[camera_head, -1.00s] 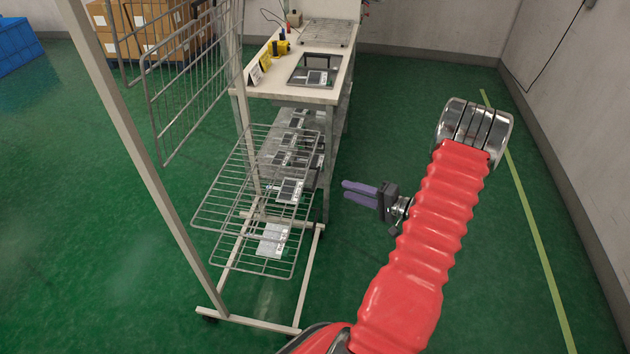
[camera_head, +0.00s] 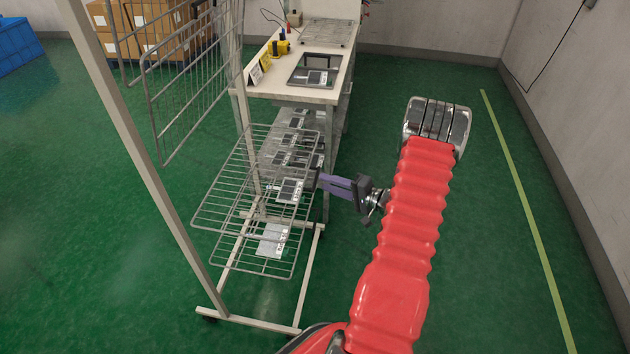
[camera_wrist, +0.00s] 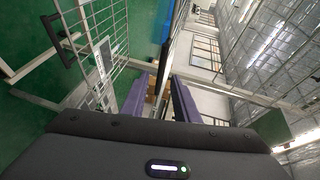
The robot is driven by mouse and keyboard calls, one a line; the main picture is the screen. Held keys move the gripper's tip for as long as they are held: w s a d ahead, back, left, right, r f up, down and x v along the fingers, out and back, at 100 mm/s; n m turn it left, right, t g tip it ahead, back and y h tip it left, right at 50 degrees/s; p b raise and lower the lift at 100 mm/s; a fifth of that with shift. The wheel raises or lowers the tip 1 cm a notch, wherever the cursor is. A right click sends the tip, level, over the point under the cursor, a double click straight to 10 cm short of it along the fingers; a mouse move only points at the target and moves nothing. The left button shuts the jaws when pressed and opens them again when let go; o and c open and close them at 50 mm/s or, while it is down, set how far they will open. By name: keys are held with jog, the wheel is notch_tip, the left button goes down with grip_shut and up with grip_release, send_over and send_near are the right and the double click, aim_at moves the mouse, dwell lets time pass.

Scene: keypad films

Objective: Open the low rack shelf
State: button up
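The wire rack has a pale upright frame (camera_head: 150,170) at left. Two low wire shelves lie roughly level, the upper one (camera_head: 222,200) and the lower one (camera_head: 240,262); upper wire shelves (camera_head: 180,110) stand folded up. Pale keypad films with dark panels, such as one film (camera_head: 289,190), show at or behind the low shelves. My gripper (camera_head: 320,181) has purple fingers pointing left, near the right edge of the upper low shelf. In the wrist view the fingers of my gripper (camera_wrist: 160,88) are apart, with a dark bar seen between them. I cannot tell whether they touch the shelf.
A white workbench (camera_head: 318,95) stands behind the rack, with a frame holding a film and yellow items on top. Brown boxes (camera_head: 155,30) and a blue crate (camera_head: 17,45) are at back left. The green floor at right is clear up to the wall.

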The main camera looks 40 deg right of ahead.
aim_at(316, 178)
jog(key=shift+x, duration=2.75)
grip_shut()
jog(key=shift+f, duration=0.1)
jog(key=shift+s, duration=0.1)
jog(key=shift+a+f, duration=0.1)
jog(key=shift+a, duration=0.1)
jog(key=shift+d, duration=0.15)
